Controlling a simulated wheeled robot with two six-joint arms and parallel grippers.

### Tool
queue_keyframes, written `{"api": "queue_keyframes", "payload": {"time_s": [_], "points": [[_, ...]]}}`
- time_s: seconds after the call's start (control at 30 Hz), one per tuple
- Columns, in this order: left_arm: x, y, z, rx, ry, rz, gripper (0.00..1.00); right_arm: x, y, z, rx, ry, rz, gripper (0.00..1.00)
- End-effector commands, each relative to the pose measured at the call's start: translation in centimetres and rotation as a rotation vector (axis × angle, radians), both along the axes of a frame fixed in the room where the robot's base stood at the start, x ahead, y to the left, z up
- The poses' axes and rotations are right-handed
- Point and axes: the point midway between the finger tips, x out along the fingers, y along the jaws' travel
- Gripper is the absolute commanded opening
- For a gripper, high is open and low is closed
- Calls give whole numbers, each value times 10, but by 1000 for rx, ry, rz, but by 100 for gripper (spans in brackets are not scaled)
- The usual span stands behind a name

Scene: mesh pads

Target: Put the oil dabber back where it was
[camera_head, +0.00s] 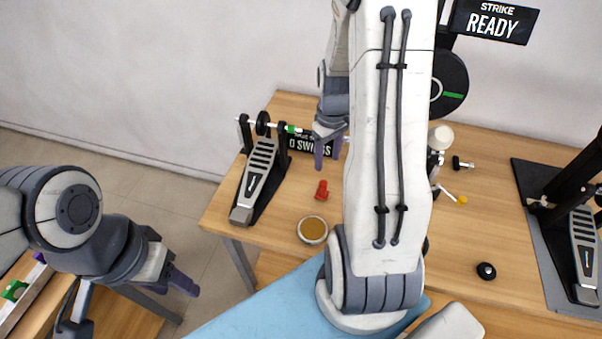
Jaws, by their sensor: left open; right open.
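A small red piece (321,190) stands on the wooden table, left of centre. A thin white stick with a yellow tip (451,195) lies right of my arm. I cannot tell for sure which of these is the oil dabber. A round tin with a tan top (313,230) sits in front of the red piece. My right gripper (328,152) is open and empty, pointing down, behind and above the red piece. My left gripper (184,283) is open and empty, off the table's left side. My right arm hides the table's middle.
A pedal (258,172) stands at the table's left, beside a dark sign (310,142). Another pedal (583,245) stands on a grey mat at the right. A black knob (486,271) lies front right. The right middle is mostly clear.

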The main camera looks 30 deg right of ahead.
Motion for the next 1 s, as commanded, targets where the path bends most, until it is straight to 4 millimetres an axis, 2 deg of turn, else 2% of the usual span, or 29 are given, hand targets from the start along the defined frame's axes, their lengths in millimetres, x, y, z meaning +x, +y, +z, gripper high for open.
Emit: {"api": "queue_keyframes", "payload": {"time_s": [0.17,0.27,0.37,0.47,0.5,0.6,0.7,0.83,0.9,1.0], "points": [[0,0,0,0,0,0,50,2,5,3,0,-2,7,59],[0,0,0,0,0,0,50,8,30,14,0,-8,44,59],[0,0,0,0,0,0,50,12,83,35,4,-18,115,59],[0,0,0,0,0,0,50,2,149,59,13,-30,205,59],[0,0,0,0,0,0,50,-7,174,68,19,-32,241,59],[0,0,0,0,0,0,50,-38,229,87,35,-36,330,59],[0,0,0,0,0,0,50,-77,270,102,53,-36,413,59],[0,0,0,0,0,0,50,-123,298,113,72,-30,497,59],[0,0,0,0,0,0,50,-140,305,115,78,-26,527,59],[0,0,0,0,0,0,50,-155,309,118,84,-22,552,59]]}}
